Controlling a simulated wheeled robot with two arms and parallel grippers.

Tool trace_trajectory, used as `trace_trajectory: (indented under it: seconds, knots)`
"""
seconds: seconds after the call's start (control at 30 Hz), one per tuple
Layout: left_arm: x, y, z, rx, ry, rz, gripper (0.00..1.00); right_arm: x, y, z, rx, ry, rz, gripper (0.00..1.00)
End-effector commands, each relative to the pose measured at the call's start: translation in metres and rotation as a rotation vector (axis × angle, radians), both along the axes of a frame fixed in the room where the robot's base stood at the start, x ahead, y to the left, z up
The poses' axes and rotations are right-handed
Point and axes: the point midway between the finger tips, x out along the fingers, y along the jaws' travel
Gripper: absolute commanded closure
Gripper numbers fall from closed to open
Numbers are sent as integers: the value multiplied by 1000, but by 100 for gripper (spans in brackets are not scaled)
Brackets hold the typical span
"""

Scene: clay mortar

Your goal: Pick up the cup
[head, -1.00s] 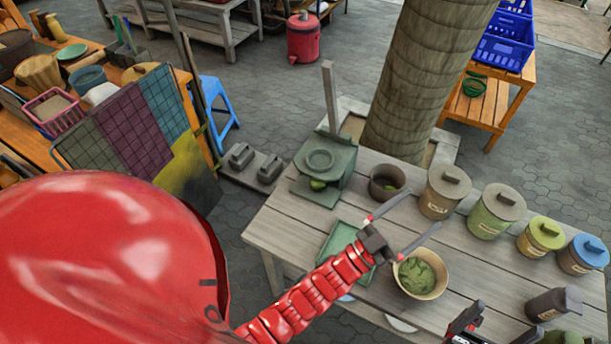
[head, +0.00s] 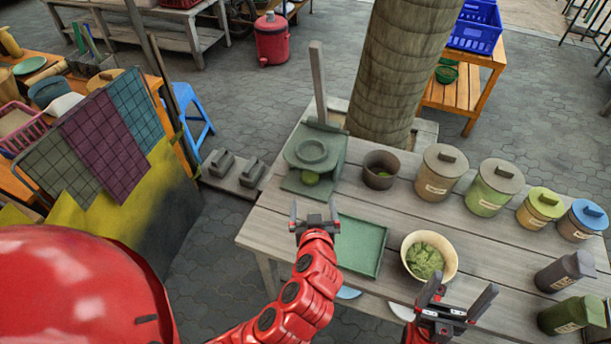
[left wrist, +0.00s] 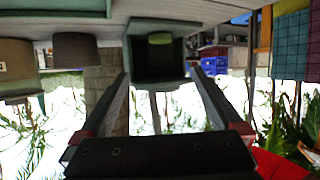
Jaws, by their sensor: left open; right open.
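A dark brown, open-topped round vessel (head: 381,168), which I take for the cup, stands upright on the grey plank table (head: 420,190), right of a green press-like stand (head: 330,150). In the left wrist view, which looks upside down, the vessel (left wrist: 75,50) is at the upper left, outside the jaws. My left gripper (head: 314,210) is open and empty, in front of the stand and left of the vessel. In the left wrist view the open fingers (left wrist: 158,74) point toward the stand's dark opening (left wrist: 155,65). My right gripper (head: 466,288) is open and empty near the front edge.
A green tray (head: 358,248) and a cream bowl of green leaves (head: 428,256) lie near the front. Lidded jars (head: 440,172) line the back right. A round green thing (head: 310,177) sits in the stand. A thick post (head: 405,70) rises behind.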

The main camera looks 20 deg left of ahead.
Motion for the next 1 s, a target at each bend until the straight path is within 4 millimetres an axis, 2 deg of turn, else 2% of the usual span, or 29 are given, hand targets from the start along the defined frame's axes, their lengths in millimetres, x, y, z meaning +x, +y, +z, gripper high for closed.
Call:
trace_trajectory:
  seconds: [0.03, 0.13, 0.5, 0.77, 1.0]
  knots:
    - [9, 6, -12, 2, -6, 7, 0, 0, 0, -18, 0, 0, 0, 10]
    - [27, 12, -8, 4, 0, 4, 0, 0, 0, 2, 0, 0, 0, 10]
    - [83, 31, -34, 4, -3, -1, 0, 0, 0, 21, 0, 0, 0, 10]
    - [96, 35, -41, 3, -3, -5, 0, 0, 0, 25, 0, 0, 0, 10]
    - [116, 44, -51, 4, -1, -2, 0, 0, 0, 41, 0, 0, 0, 10]
